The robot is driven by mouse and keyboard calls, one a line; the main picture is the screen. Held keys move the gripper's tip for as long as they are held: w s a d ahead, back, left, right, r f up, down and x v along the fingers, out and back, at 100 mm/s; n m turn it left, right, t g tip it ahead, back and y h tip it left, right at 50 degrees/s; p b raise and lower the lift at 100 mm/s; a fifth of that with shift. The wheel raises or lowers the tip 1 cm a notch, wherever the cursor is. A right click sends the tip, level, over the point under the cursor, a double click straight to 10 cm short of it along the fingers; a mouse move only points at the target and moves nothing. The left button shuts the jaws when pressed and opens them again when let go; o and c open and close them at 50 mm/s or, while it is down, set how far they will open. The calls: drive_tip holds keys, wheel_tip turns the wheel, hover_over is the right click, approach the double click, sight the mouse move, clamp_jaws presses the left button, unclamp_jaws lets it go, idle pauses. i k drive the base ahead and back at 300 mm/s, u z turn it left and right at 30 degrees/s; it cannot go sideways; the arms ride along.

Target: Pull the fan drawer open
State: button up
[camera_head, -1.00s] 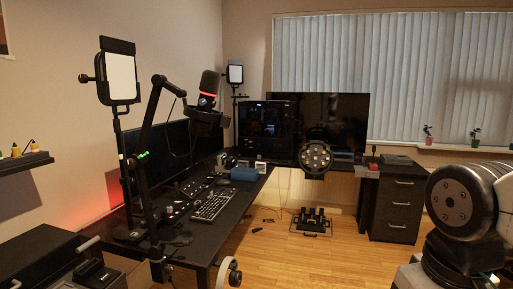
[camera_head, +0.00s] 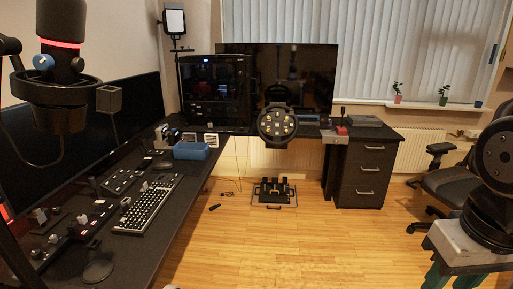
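A dark drawer cabinet (camera_head: 341,178) stands under the right end of the far desk. It has three stacked drawers with pale bar handles: the top drawer (camera_head: 378,155), the middle drawer (camera_head: 376,177) and the bottom drawer (camera_head: 372,201). All of them look shut. No mark shows which of them is the fan drawer, and I see no fan on them. My gripper is not in view; only part of my own arm shows at the right edge, well apart from the cabinet.
A long black desk (camera_head: 150,240) with a keyboard (camera_head: 147,205) runs along the left. A racing wheel (camera_head: 277,124) is on the far desk, with pedals (camera_head: 273,192) on the floor below. An office chair (camera_head: 445,185) stands to the right. The wooden floor (camera_head: 300,245) ahead is mostly clear.

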sight(202, 109)
drive_tip(key=z, duration=0.3)
drive_tip(key=i, duration=2)
drive_tip(key=u, duration=0.35)
drive_tip(key=i, duration=1.95)
drive_tip(key=u, duration=1.05)
drive_tip(key=i, duration=0.7)
drive_tip(key=u, duration=0.25)
